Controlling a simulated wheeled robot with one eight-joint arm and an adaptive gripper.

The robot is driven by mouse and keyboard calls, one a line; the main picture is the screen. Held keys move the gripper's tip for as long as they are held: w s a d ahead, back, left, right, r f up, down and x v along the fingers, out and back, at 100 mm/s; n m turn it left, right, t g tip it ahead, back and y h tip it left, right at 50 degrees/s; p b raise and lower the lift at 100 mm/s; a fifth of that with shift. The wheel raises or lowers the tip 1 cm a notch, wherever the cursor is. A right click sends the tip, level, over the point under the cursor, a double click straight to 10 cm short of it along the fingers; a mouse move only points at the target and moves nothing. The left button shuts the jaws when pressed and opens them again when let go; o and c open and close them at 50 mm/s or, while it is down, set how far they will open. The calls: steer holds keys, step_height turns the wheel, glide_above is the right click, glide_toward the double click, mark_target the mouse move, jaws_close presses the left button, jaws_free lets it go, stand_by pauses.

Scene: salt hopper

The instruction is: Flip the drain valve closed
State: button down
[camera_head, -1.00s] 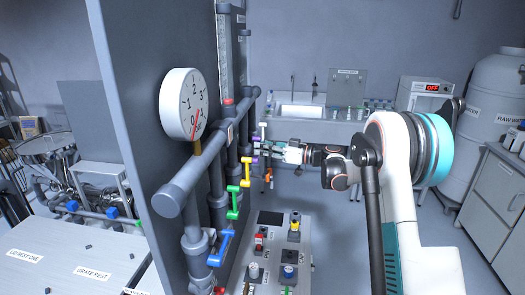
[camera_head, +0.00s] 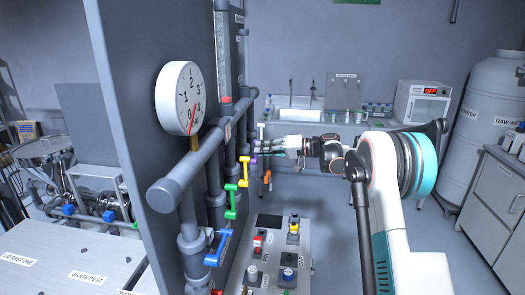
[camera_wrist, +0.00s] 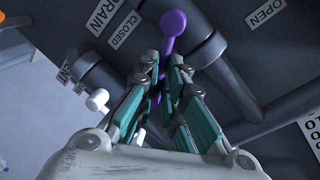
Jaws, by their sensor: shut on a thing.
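The drain valve's purple handle (camera_wrist: 173,22) has a round knob and a stem. In the wrist view it stands at top centre, near labels reading DRAIN (camera_wrist: 101,14) and CLOSED (camera_wrist: 125,29) on the left and OPEN (camera_wrist: 265,12) on the right. My gripper (camera_wrist: 168,66) is shut on the purple handle, whose stem runs down between the fingers; the fingers partly hide it. In the head view my gripper (camera_head: 270,146) reaches in from the right to the far end of the row of pipe valves, where little purple shows.
Yellow (camera_head: 244,171), green (camera_head: 232,198) and blue (camera_head: 219,247) handles line the nearer pipes. A pressure gauge (camera_head: 181,98) sticks out from the panel. A control box (camera_head: 266,262) stands below. A sink counter (camera_head: 300,128) is behind. White knobs (camera_wrist: 97,100) sit beside my gripper.

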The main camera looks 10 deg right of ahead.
steer(key=shift+w+d+f+m+g+b, duration=0.2)
steer(key=shift+f+m, duration=0.25)
steer(key=shift+m, duration=0.45)
steer(key=shift+w+a+f+m+g+b, duration=0.2)
steer(key=shift+f+m, duration=0.3)
steer(key=shift+m, duration=0.4)
steer(key=shift+w+d+f+m+g+b, duration=0.1)
steer(key=shift+d+f+m+g+b, duration=0.25)
steer(key=shift+m, duration=0.55)
steer(key=shift+a+f, duration=0.1)
steer(key=c, duration=1.7)
jaws_free()
steer(key=v, duration=1.2)
steer(key=shift+f, duration=0.15)
steer(key=shift+w, duration=0.1)
